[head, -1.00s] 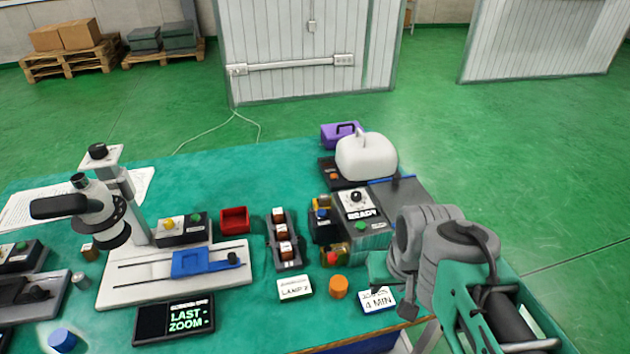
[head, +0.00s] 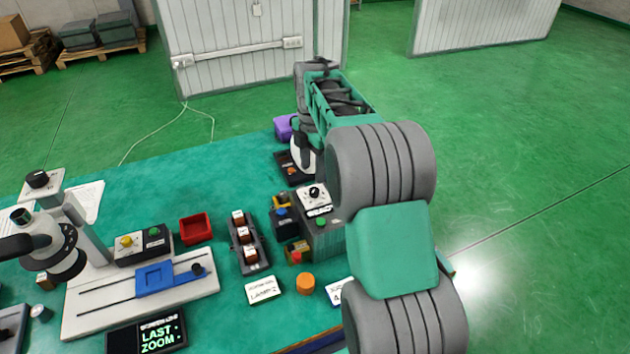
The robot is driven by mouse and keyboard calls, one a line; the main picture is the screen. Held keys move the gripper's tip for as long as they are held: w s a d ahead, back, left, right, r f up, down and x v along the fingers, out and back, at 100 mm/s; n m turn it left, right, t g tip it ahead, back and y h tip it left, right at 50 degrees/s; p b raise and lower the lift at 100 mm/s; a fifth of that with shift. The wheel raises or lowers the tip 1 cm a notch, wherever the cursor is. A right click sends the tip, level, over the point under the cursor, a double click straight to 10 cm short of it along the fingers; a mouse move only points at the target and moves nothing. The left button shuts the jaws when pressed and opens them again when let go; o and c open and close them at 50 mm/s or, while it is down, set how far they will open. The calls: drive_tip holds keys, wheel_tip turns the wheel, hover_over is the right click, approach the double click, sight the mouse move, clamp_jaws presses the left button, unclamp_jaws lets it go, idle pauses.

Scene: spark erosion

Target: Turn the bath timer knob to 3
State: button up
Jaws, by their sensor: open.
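The black timer knob (head: 314,191) sits on the white face of a grey box (head: 323,240), with a small dark display beside it and a green button (head: 321,221) below. The knob shows clear of the arm, but the pointer setting is too small to read. My gripper (head: 299,162) is small and dark at the far end of my arm, in front of the rounded white vessel behind the knob box. It is open, apart from the knob and beyond it in the picture. My arm hides the box's right side and most of the vessel.
A purple case (head: 284,127) lies at the back. Left of the box stand a rack of brown-and-white blocks (head: 243,237) and a red tray (head: 195,229). An orange cylinder (head: 305,283) and a "LAMP 2" card (head: 264,290) lie in front. A microscope (head: 55,250) stands left.

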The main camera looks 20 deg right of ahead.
sight(315, 190)
drive_tip(key=shift+w+d+f+n, duration=0.25)
drive_tip(key=shift+w+d+n, duration=0.1)
drive_tip(key=shift+d+n, duration=0.05)
drive_tip(key=shift+f, duration=0.35)
wheel_tip(315, 190, down, 7)
drive_tip(key=shift+p, duration=0.65)
drive_tip(key=shift+c, duration=0.6)
clamp_jaws()
